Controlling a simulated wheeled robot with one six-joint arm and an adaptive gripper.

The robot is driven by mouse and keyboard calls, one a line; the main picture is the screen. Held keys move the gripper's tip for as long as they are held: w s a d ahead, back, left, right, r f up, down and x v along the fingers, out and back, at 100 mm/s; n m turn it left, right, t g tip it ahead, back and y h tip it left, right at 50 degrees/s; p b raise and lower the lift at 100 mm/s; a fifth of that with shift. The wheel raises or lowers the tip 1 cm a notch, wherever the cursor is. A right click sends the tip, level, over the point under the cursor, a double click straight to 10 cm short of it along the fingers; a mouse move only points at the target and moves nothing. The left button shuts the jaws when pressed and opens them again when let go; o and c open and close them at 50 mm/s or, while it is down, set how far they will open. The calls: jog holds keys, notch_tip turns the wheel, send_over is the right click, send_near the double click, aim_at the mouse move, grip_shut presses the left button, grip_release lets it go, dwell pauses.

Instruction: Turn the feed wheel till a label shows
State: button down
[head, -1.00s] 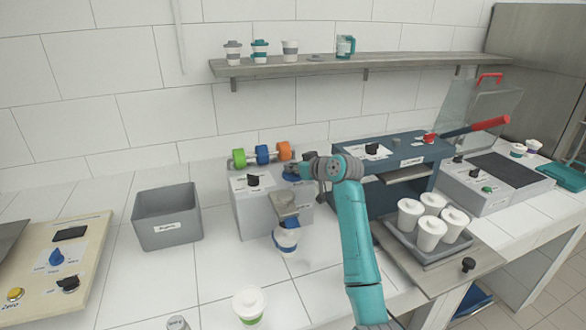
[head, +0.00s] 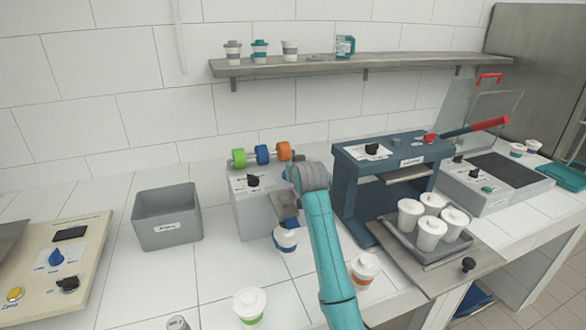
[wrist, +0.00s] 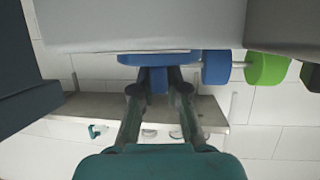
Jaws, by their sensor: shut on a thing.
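The grey label machine (head: 250,215) stands on the counter, with a black knob (head: 253,181) on top. The blue feed wheel (wrist: 130,59) shows under its body in the wrist view, where the picture is upside down. My gripper (wrist: 158,88) is shut on the small blue grip in the wheel's middle. In the head view my arm hides the wheel and jaws. A plate (head: 286,205) juts from the machine's front, with a blue piece (head: 291,222) by its lower edge; I cannot tell whether that is a label. A white cup with a blue band (head: 286,240) stands below.
Green, blue and orange rolls (head: 262,155) sit on a bar behind the machine. A grey bin (head: 167,216) is to the left. A dark blue press (head: 395,170) stands close on the right, with several lidded cups (head: 430,225) before it. Another cup (head: 362,270) stands right of my arm.

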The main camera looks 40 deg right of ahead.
jog(key=shift+f, duration=0.1)
jog(key=c, duration=1.2)
grip_release()
jog(key=shift+s, duration=0.1)
jog(key=v, duration=1.2)
